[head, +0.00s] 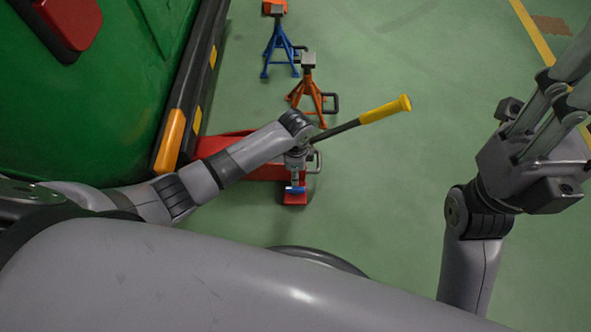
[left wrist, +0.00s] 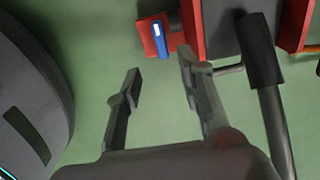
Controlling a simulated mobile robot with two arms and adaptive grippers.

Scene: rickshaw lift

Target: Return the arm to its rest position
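My left arm (head: 240,155) reaches in from the left in the head view. Its wrist hangs over a red floor jack with a yellow-gripped handle (head: 385,109). In the left wrist view my left gripper (left wrist: 160,68) has its two fingers apart with only green floor between them. The jack's dark handle (left wrist: 270,110) runs beside the right finger, and its red body (left wrist: 189,25) with a blue piece (left wrist: 160,38) lies beyond the fingertips. My right gripper (head: 535,150) is raised at the right; its fingertips are cut off by the frame edge.
A green vehicle body (head: 90,110) with a dark, orange-marked edge fills the upper left. An orange jack stand (head: 311,90) and a blue one (head: 279,45) stand behind the jack. The green floor (head: 420,190) between my arms is clear.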

